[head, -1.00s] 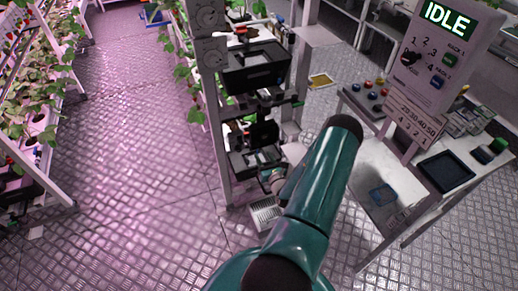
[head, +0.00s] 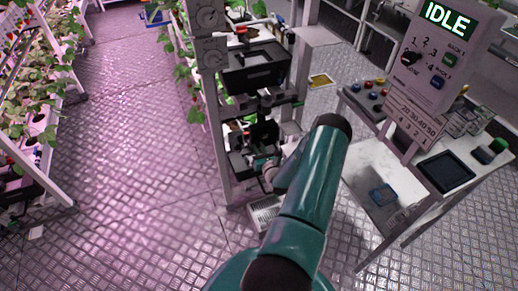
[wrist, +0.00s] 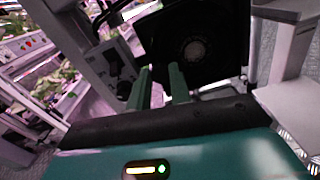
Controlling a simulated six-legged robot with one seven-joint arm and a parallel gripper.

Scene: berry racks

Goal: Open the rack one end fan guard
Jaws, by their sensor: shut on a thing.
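The rack one end fan guard (head: 264,132) is a dark panel low on the end of the rack in the head view. In the wrist view a large black surface with a round hub (wrist: 195,50) fills the space beyond my fingers. My gripper (wrist: 158,80) shows two teal fingers, shut on part of the guard. In the head view my gripper (head: 258,162) is small, at the guard's lower edge, partly hidden by my arm.
A white table (head: 375,180) with a sign reading IDLE (head: 448,20) stands at right. A plant rack (head: 35,110) stands at left. The floor (head: 130,150) between is clear.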

